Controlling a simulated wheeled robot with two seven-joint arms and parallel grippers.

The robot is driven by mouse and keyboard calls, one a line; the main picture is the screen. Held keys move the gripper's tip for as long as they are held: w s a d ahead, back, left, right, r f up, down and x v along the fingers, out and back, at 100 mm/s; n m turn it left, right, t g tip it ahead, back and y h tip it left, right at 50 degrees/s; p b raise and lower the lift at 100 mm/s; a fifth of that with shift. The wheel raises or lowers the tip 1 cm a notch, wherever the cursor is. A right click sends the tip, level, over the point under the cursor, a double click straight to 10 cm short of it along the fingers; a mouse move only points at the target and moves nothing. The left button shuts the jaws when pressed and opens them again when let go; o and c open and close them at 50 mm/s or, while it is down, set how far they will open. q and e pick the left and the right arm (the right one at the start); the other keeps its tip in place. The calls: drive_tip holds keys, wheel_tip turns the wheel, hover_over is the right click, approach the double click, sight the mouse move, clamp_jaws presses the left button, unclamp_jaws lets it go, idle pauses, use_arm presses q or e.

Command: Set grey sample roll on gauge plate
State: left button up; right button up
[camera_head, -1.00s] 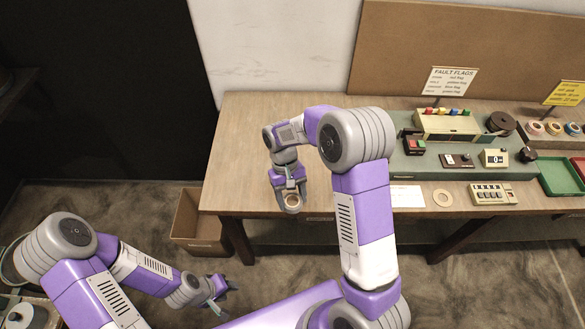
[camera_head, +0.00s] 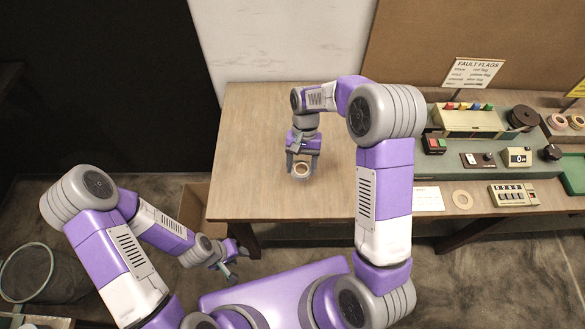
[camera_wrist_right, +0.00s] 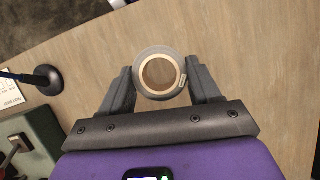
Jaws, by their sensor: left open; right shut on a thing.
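My right gripper (camera_head: 302,172) is shut on the grey sample roll (camera_head: 301,170), a small grey ring with a tan core. It holds the roll over the left, bare part of the wooden table. The right wrist view shows the grey roll (camera_wrist_right: 161,74) between the two fingers, its round face towards the camera and a small label on its rim. I cannot tell its height above the table. My left gripper (camera_head: 232,268) is open and empty, low in front of the table. I cannot make out a gauge plate for certain; a flat tan ring (camera_head: 462,199) lies near the front edge.
A white card (camera_head: 428,198) lies left of the tan ring. A keypad box (camera_head: 513,195), a green bench unit (camera_head: 440,165) with controls, a dark roll (camera_head: 522,117) and a fault flags sign (camera_head: 473,73) stand on the right. The table's left part (camera_head: 250,150) is clear.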

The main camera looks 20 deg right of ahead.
drive_tip(key=w+a+r+m+t+y, duration=0.1)
drive_tip(key=w+r+m+t+y, duration=0.3)
drive_tip(key=m, duration=0.6)
drive_tip(key=m+h+b, duration=0.1)
drive_tip(key=m+b, duration=0.1)
drive_tip(key=b, duration=0.1)
approach(286, 170)
drive_tip(key=x, duration=0.6)
drive_tip(key=shift+r, duration=0.1)
drive_tip(key=o, duration=0.7)
drive_tip(key=shift+c, duration=0.2)
drive_tip(key=o, duration=0.5)
drive_tip(key=shift+c, duration=0.2)
